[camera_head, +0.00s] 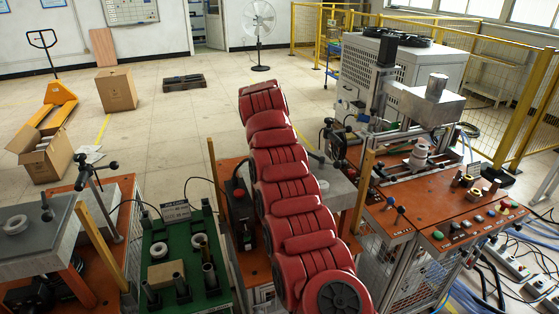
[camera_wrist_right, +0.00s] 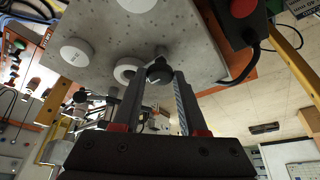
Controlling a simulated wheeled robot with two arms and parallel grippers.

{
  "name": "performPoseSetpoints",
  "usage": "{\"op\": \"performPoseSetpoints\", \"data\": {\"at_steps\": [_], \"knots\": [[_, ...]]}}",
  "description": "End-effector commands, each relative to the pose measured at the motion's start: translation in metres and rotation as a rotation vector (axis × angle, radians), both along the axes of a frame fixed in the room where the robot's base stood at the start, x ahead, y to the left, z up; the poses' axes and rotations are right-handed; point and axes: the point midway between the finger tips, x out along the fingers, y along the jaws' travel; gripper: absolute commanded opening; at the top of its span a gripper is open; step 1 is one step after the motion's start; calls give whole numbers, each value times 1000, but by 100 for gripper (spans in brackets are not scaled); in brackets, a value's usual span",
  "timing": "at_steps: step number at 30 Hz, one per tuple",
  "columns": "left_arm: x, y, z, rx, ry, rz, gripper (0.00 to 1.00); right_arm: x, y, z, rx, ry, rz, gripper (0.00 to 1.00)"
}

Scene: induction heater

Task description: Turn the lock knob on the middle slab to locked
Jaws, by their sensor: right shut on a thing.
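In the right wrist view a grey speckled slab (camera_wrist_right: 195,45) fills the upper middle. A round black knob (camera_wrist_right: 158,70) is at its edge, next to a white ring (camera_wrist_right: 126,70). My right gripper (camera_wrist_right: 160,76) has its two fingers on either side of this knob and is shut on it. The knob's lock marking is too small to read. In the head view the middle slab (camera_head: 338,188) shows only in part behind my red arm, which also hides the knob and my right gripper. My left gripper is not in view.
Two white discs (camera_wrist_right: 76,52) lie on the slab in the wrist view. A red button box (camera_wrist_right: 238,12) is beside it. In the head view a left slab (camera_head: 35,235), a green parts board (camera_head: 180,265) and a press station (camera_head: 425,105) flank the middle.

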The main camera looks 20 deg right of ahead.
Motion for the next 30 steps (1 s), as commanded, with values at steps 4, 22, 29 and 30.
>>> {"op": "performPoseSetpoints", "data": {"at_steps": [4,22,29,30], "knots": [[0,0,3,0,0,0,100,1,0,3,0,-4,-29,0],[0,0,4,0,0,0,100,1,0,1,0,-3,-41,65],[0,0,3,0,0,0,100,1,0,0,1,-2,-40,72],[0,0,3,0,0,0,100,0,0,0,1,-2,-40,72]]}}
